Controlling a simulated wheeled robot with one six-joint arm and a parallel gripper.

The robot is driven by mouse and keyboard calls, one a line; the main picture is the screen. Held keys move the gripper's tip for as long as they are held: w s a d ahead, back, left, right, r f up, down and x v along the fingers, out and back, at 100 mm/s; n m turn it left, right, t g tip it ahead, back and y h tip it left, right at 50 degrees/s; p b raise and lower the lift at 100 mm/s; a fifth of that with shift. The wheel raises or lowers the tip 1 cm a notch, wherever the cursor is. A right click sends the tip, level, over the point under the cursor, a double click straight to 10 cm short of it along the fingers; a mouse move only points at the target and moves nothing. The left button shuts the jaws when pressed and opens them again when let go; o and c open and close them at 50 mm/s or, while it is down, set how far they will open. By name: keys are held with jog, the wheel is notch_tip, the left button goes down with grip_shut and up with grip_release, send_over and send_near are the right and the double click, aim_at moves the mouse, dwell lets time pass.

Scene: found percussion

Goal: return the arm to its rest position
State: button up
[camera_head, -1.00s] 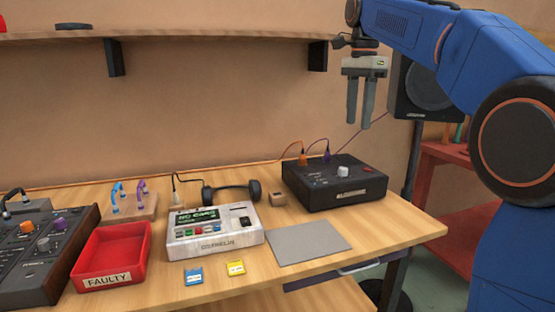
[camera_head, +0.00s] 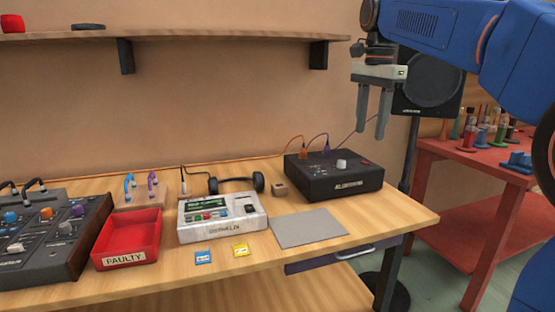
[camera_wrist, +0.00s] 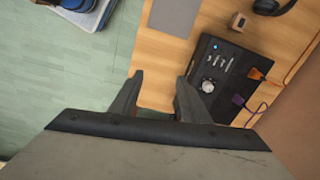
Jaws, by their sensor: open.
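My blue arm (camera_head: 420,30) comes in from the upper right of the head view. My gripper (camera_head: 373,115) hangs from it with its fingers pointing down, open and empty. It is in the air above the right end of the bench, near the black box, touching nothing. In the wrist view my gripper (camera_wrist: 158,98) shows two parted fingers with bench edge and floor between and beyond them. The black box (camera_wrist: 222,78) lies just right of the fingers there; it also shows in the head view (camera_head: 340,185).
On the wooden bench stand a red FAULTY tray (camera_head: 125,260), a white sampler (camera_head: 222,228), headphones (camera_head: 236,184), a grey mat (camera_head: 308,228), two small cards and a mixer (camera_head: 45,240). A speaker (camera_head: 430,80) is behind my gripper. A red table (camera_head: 470,155) with tools is at right.

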jog(key=s+d+f+n+t, duration=0.1)
jog(key=s+d+f+n, duration=0.1)
jog(key=s+f, duration=0.4)
jog(key=s+d+f+n+t, duration=0.1)
jog(key=s+f+n, duration=0.3)
jog(key=s, duration=0.5)
notch_tip(320, 180, down, 2)
jog(key=shift+d+f, duration=0.15)
jog(key=shift+d, duration=0.2)
jog(key=s+f+n, duration=0.2)
jog(key=s+f, duration=0.3)
jog(key=f, duration=0.1)
jog(key=s+d+f+n+t, duration=0.1)
jog(key=s+f+n, duration=0.1)
jog(key=s+f, duration=0.3)
jog(key=s+d+f+n+t, duration=0.1)
jog(key=s+f+n, duration=0.1)
jog(key=s+f, duration=0.3)
notch_tip(320, 180, down, 4)
jog(key=shift+n, duration=0.3)
jog(key=shift+c, duration=0.3)
